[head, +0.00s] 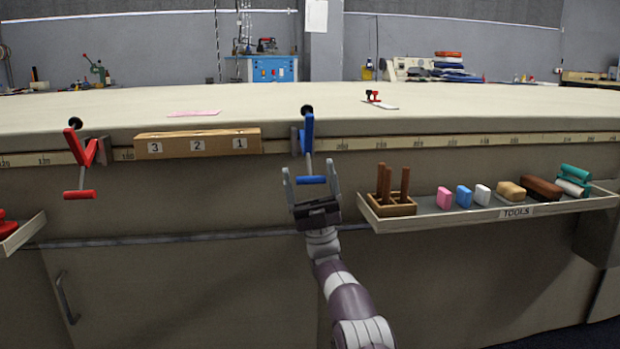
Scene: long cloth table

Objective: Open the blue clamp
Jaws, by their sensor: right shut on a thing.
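The blue clamp (307,136) is fixed on the table's front edge, with its black pad (307,109) on the tabletop. Its screw hangs down to a blue bar handle (311,180) lying level below the edge. My right gripper (311,173) comes up from below, its two fingers on either side of the blue handle, shut on it. Whether the pad presses on the cloth is too small to tell. My left gripper is not in view.
A red clamp (82,157) is on the edge at left. A wooden block numbered 3, 2, 1 (222,142) sits between the clamps. A TOOLS tray (470,217) juts out right of my gripper. A cabinet handle (67,299) is lower left. Pink cloth (194,113) lies on the tabletop.

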